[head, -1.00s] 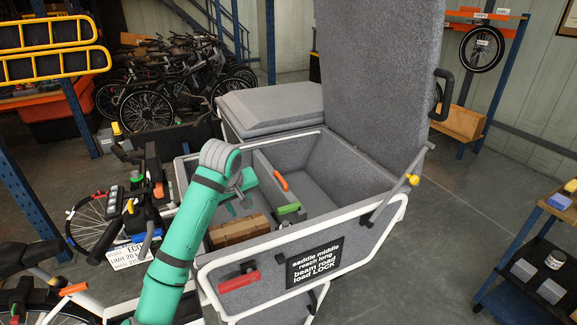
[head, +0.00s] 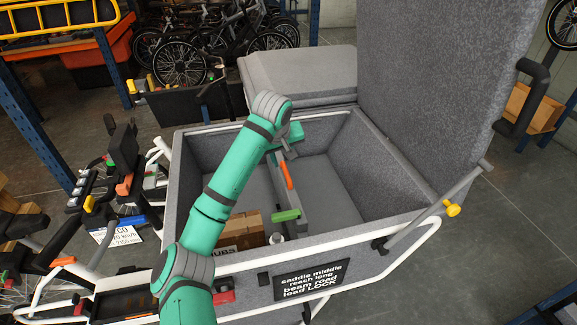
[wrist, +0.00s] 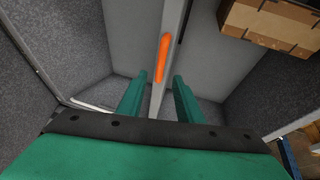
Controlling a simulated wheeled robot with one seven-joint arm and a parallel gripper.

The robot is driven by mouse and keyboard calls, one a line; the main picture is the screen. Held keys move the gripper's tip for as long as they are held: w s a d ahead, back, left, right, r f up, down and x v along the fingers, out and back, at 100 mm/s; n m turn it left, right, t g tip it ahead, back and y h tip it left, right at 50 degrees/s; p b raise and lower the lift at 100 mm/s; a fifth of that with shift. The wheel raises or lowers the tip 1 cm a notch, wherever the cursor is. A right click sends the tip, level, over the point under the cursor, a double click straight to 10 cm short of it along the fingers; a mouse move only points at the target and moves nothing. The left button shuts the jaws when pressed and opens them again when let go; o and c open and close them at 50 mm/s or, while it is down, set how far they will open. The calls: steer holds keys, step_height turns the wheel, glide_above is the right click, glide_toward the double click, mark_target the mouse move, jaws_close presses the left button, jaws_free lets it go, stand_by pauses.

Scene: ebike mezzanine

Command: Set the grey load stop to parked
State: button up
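A grey upright divider (wrist: 176,20) with an orange grip (wrist: 162,60) on its top edge crosses the inside of the grey cargo box (head: 210,150). I take it to be the load stop; no label on it confirms this. The orange grip also shows in the head view (head: 287,176), with a green block (head: 285,214) nearer the front. My gripper (wrist: 159,98) is open and empty above the divider. In the wrist view its two fingers stand either side of the divider's line, with the orange grip ahead of them. Contact cannot be told.
A cardboard box (head: 240,230) lies in the box's left compartment. The raised lid (head: 430,90) stands at the right, beside a grey bar with a yellow knob (head: 452,209). A black sign (head: 312,279) on the front reads "load LOCK" at its bottom. Bike handlebars (head: 105,180) are at left.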

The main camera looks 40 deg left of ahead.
mark_target(286, 171)
steer(key=x, duration=0.8)
steer(key=shift+f, duration=0.2)
steer(key=shift+c, duration=0.4)
jaws_close()
